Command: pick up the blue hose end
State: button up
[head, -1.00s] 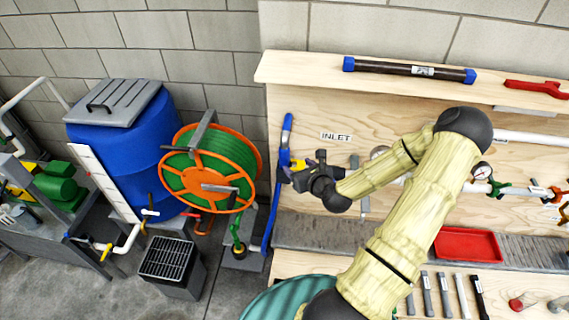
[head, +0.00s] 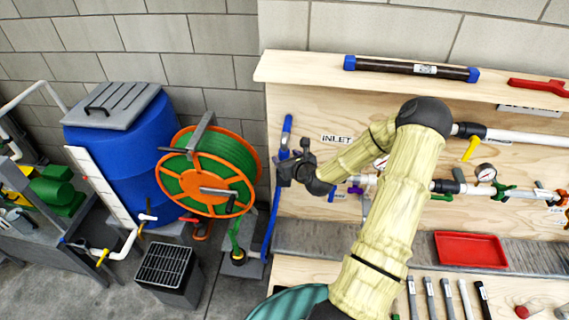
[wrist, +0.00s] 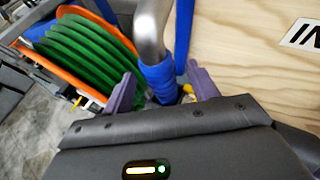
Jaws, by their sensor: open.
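The blue hose (head: 271,222) hangs along the left edge of the wooden board, its upper blue end (head: 287,123) above my gripper (head: 283,162). In the wrist view, a blue sleeve (wrist: 160,78) on a bent silver-grey pipe sits between the two purple fingers of my gripper (wrist: 163,92). A blue strip of hose (wrist: 184,38) runs just behind it. The fingers are apart, one on each side of the sleeve; I cannot tell whether either touches it. The sleeve's lower end is partly hidden by my gripper body.
A green hose reel with an orange rim (head: 207,170) stands close left of the hose, before a blue barrel (head: 120,135). The INLET label (head: 336,139) and a pipe run with valves (head: 480,188) are on the board at right. A red tray (head: 470,249) lies below.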

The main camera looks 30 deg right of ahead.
jog(key=shift+x, duration=1.2)
jog(key=shift+s, duration=0.1)
jog(key=c, duration=1.1)
jog(key=shift+r, duration=0.1)
jog(key=shift+c, duration=0.2)
notch_tip(320, 180, up, 10)
jog(key=b, duration=0.3)
jog(key=shift+b, duration=0.35)
